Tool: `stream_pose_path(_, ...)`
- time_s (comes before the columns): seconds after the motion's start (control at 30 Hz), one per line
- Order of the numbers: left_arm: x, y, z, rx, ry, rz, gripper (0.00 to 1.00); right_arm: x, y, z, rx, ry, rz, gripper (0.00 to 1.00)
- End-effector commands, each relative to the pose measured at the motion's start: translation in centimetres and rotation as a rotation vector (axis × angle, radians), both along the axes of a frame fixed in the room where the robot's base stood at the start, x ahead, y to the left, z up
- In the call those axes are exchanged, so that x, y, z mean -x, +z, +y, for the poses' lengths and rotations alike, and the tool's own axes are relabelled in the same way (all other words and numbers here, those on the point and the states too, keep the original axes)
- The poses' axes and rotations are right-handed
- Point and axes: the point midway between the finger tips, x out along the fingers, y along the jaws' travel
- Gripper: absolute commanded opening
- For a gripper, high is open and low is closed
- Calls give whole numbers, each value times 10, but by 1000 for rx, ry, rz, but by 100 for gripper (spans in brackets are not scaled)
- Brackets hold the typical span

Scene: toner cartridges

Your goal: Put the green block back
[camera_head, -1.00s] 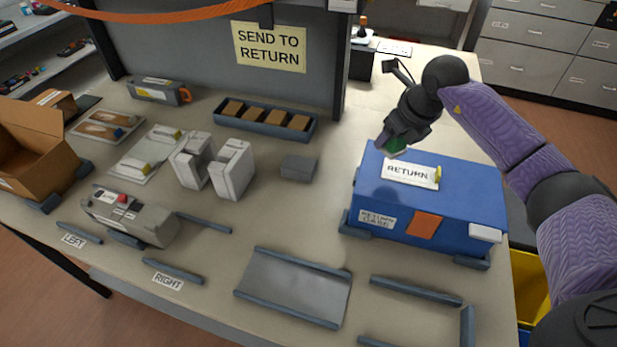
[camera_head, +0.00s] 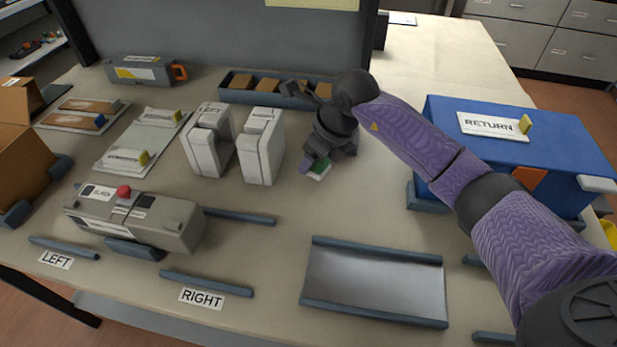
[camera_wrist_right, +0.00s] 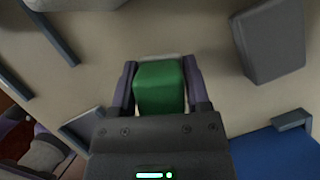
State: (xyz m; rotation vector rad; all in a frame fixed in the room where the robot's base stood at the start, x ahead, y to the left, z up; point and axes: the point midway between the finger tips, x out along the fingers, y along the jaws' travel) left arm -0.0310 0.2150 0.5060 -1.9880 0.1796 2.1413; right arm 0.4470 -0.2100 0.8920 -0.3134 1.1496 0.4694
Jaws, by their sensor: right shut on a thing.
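My right gripper (camera_head: 317,163) is shut on the green block (camera_head: 322,163) over the middle of the table, to the right of two white upright end pieces. In the right wrist view the green block (camera_wrist_right: 159,88) sits squarely between both fingers, with a pale edge showing just beyond it. In the head view the gripper covers most of the block, and I cannot tell whether it touches the table. My left gripper is not in view.
The white end pieces (camera_head: 261,146) stand close to the gripper. A long tray of brown blocks (camera_head: 240,83) lies behind. The blue RETURN box (camera_head: 553,139) stands right, a grey cartridge (camera_head: 165,222) left. A metal tray (camera_head: 375,281) lies in front; bare table lies between.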

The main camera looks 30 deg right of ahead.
Motion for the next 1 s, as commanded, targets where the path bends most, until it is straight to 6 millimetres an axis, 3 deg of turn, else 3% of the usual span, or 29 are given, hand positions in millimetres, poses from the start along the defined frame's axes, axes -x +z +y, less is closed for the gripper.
stream_pose_path(0.2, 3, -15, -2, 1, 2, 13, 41, 0, -39, 0, -1, -1, 2, 14)
stream_pose_path(0.53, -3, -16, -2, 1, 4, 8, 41, 0, -41, 0, 0, 0, -1, 14)
stream_pose_path(0.57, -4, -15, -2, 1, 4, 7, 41, 0, -40, 0, 0, 0, -1, 67)
stream_pose_path(0.7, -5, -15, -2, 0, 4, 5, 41, 0, -40, 0, 0, -1, -1, 96)
stream_pose_path(1.0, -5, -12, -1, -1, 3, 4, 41, 0, -36, 0, -1, -1, -2, 96)
